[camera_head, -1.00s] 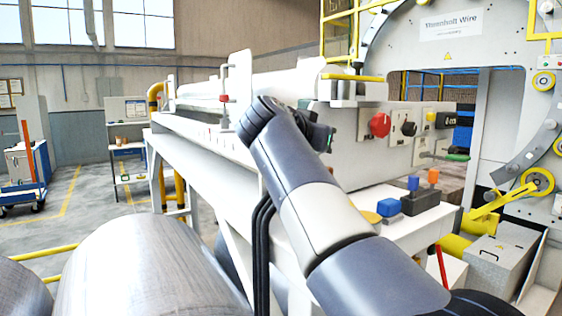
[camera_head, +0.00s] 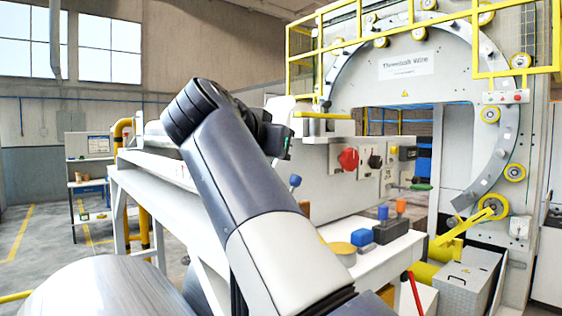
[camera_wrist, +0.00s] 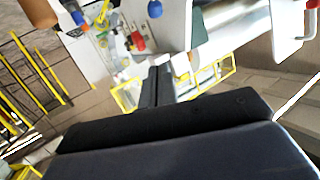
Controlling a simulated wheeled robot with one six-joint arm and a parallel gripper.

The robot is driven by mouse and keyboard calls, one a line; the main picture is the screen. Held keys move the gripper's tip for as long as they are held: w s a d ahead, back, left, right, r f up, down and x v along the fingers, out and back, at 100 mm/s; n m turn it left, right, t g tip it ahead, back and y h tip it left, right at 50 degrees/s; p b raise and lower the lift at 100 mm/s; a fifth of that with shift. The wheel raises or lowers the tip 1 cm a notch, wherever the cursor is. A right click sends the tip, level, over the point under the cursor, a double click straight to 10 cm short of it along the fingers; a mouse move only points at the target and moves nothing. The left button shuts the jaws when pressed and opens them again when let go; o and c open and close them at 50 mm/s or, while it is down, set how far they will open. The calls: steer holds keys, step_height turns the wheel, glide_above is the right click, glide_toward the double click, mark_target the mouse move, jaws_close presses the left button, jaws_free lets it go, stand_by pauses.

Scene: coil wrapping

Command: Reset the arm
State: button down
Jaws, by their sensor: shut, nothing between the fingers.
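My arm rises from the bottom of the head view, bent at a dark joint high in the middle. My gripper (camera_wrist: 159,72) shows in the wrist view as two dark fingers shut together with nothing between them. In the head view its fingers are mostly hidden behind my arm. Beyond the fingers in the wrist view are a red knob (camera_wrist: 138,41) and a blue knob (camera_wrist: 154,9), apart from the gripper.
The white machine bench (camera_head: 150,188) stands close behind my arm. Its panel has a red knob (camera_head: 348,159); a blue button block (camera_head: 361,237) is on the shelf. The wrapping ring (camera_head: 508,130) is at right. A metal coil (camera_head: 100,290) lies at lower left.

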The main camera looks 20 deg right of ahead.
steer(key=shift+s+a+r, duration=0.35)
steer(key=shift+s, duration=0.1)
